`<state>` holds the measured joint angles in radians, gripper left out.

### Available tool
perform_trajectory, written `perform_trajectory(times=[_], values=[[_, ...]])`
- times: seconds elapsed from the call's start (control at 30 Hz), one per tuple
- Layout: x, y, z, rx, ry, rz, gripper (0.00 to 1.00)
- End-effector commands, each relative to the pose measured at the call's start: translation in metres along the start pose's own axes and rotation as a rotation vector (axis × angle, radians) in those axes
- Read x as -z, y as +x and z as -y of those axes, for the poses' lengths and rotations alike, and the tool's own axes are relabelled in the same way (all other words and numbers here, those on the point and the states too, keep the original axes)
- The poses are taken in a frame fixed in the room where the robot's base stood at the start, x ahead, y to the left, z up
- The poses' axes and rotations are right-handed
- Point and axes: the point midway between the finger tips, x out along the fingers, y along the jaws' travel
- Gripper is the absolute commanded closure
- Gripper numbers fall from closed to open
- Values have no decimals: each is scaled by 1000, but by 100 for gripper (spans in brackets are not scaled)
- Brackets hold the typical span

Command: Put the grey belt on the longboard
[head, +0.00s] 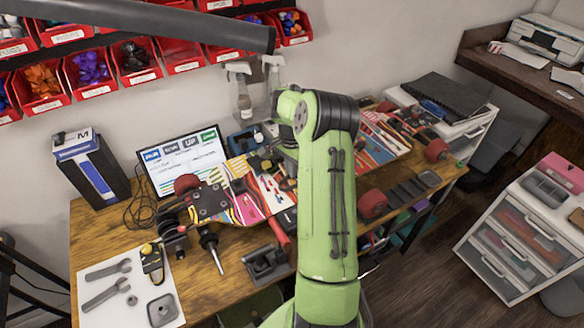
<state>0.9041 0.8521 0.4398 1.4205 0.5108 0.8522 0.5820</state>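The longboard lies across the middle of the wooden table, partly hidden behind my green arm. Its colourful striped deck (248,205) shows to the left of the arm, and more of it shows to the right. Red wheels show at its left end (187,184), by the arm (373,204) and at the right (437,150). I cannot make out the grey belt for certain among the small dark parts. My arm rises in front of the table and bends at the top. My gripper is hidden behind it, so its state and anything in it do not show.
A white sheet with grey wrenches (108,270) lies at front left. A screwdriver (210,245) and a dark block (266,264) lie near the front edge. A monitor (182,157), a tall box (91,165) and spray bottles (240,92) stand behind. A drawer unit (520,232) stands right.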

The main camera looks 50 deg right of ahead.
Motion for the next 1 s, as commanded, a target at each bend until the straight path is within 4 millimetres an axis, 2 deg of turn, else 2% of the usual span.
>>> perform_trajectory(times=[0.2, 0.4, 0.43, 0.6, 0.63, 0.7, 1.0], values=[[0, 2, 0, 0, 0, 0, 100], [0, 2, 0, 0, 0, 0, 69], [0, 2, 0, 0, 0, 0, 67], [0, 2, 0, 0, 1, 0, 67], [0, 2, 0, 0, 1, 0, 68], [0, 2, 0, 0, 1, 0, 79], [0, 2, 0, 0, 1, 0, 79]])
